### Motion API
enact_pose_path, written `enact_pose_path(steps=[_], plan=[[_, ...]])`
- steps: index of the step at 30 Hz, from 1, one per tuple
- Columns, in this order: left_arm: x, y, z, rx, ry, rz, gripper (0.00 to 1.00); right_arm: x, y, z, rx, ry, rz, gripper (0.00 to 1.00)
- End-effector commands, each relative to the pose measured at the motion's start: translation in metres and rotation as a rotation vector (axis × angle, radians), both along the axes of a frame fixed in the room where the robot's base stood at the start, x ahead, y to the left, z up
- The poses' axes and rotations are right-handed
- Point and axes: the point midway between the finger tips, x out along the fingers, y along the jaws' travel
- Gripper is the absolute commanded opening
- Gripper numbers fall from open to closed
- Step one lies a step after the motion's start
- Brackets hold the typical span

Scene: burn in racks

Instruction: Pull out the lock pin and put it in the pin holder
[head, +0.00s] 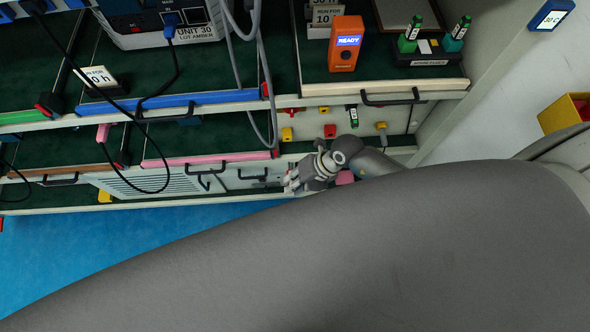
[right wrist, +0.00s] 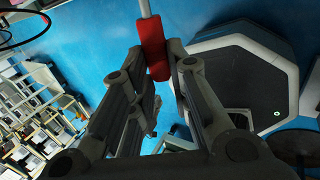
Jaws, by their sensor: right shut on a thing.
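In the right wrist view my right gripper (right wrist: 156,66) is shut on a red cylindrical grip with a thin pale rod at its far end, which looks like the lock pin (right wrist: 153,42). The blue floor lies behind it. In the head view my right gripper (head: 300,180) is at the front of the lower shelf, over its edge. The held pin cannot be made out there. I cannot tell which thing is the pin holder. My left gripper is not in view.
Drawer fronts with dark handles (head: 392,98) and small red and yellow knobs (head: 330,131) are close to the gripper. An orange READY device (head: 345,43) stands above. Loose cables hang at the left. A yellow bin (head: 566,116) is at the right. Blue floor (head: 100,250) is clear.

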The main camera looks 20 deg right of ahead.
Motion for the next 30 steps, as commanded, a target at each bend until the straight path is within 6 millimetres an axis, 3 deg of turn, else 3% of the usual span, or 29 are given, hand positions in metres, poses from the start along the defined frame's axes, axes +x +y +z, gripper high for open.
enact_pose_path(steps=[7, 21, 30], plan=[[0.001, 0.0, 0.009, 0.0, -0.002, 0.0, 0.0, 0.002, -0.001, 0.003, -0.002, 0.002, 0.0, 0.0], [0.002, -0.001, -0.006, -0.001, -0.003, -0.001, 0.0, 0.043, -0.013, -0.001, -0.002, -0.001, 0.0, 0.0], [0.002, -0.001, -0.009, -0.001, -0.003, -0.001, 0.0, 0.056, -0.016, 0.0, -0.002, 0.001, 0.001, 0.0]])
